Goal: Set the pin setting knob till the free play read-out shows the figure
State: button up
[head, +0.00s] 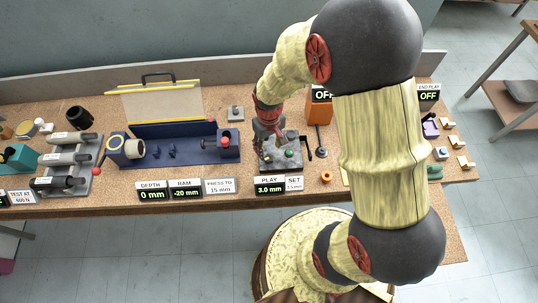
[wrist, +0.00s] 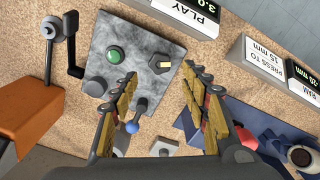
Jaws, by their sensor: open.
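A grey mottled block (head: 283,150) stands on the bench. In the wrist view its top (wrist: 137,38) carries a dark knob with a yellow mark (wrist: 163,64), which looks like the setting knob, a green button (wrist: 115,54) and a dark round part (wrist: 96,87). My gripper (head: 268,132) is over the block, pointing down. In the wrist view my gripper (wrist: 160,76) is open and empty, with the marked knob roughly between and beyond its fingertips; contact cannot be told. The play read-out (head: 268,187) shows 3.0 mm. The set figure (head: 294,184) beside it is too small to read surely.
A crank handle (wrist: 72,45) and an orange block (wrist: 28,110) lie left in the wrist view. A blue press (head: 185,150) stands left of the block in the head view.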

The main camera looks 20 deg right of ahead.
aim_at(269, 157)
notch_tip(269, 157, down, 6)
jog(key=shift+f+b, duration=0.25)
jog(key=shift+b, duration=0.35)
jog(key=shift+c, duration=1)
jog(key=c, duration=1)
jog(key=shift+o, duration=0.2)
jog(key=m+p, duration=0.1)
jog(key=m, duration=0.4)
jog(key=o, duration=1.2)
jog(key=shift+c, duration=0.2)
